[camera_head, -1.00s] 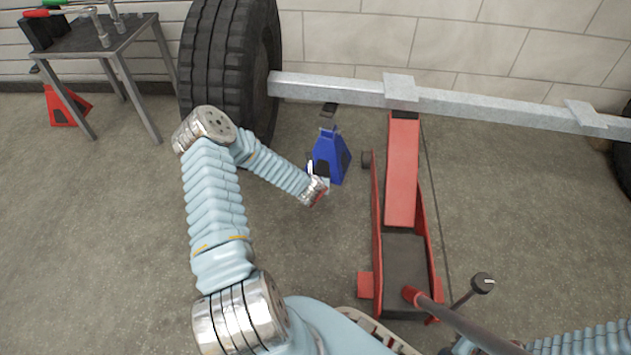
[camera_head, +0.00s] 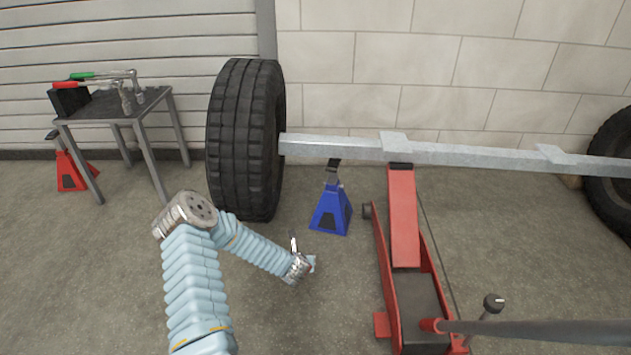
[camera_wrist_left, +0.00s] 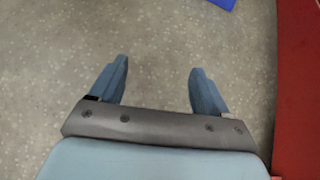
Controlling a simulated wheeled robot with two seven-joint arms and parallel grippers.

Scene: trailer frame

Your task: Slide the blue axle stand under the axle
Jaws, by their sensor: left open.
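The blue axle stand (camera_head: 331,211) stands upright on the floor, between the left tyre and the red jack. Its dark top (camera_head: 333,168) reaches the lower edge of the grey axle (camera_head: 460,154) in the head view; I cannot tell whether they touch. My left gripper (camera_head: 310,264) is low over the floor, in front of the stand and apart from it. In the left wrist view its two fingers (camera_wrist_left: 160,85) are spread with nothing between them. A blue corner of the stand (camera_wrist_left: 222,3) shows at the top edge there. My right gripper is out of view.
The red floor jack (camera_head: 403,225) stands right of the stand, under the axle, its handle (camera_head: 530,332) reaching right. The left tyre (camera_head: 240,140) is close by. A tool table (camera_head: 105,112) and a red stand (camera_head: 72,172) are at far left. Floor in front of the left tyre is clear.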

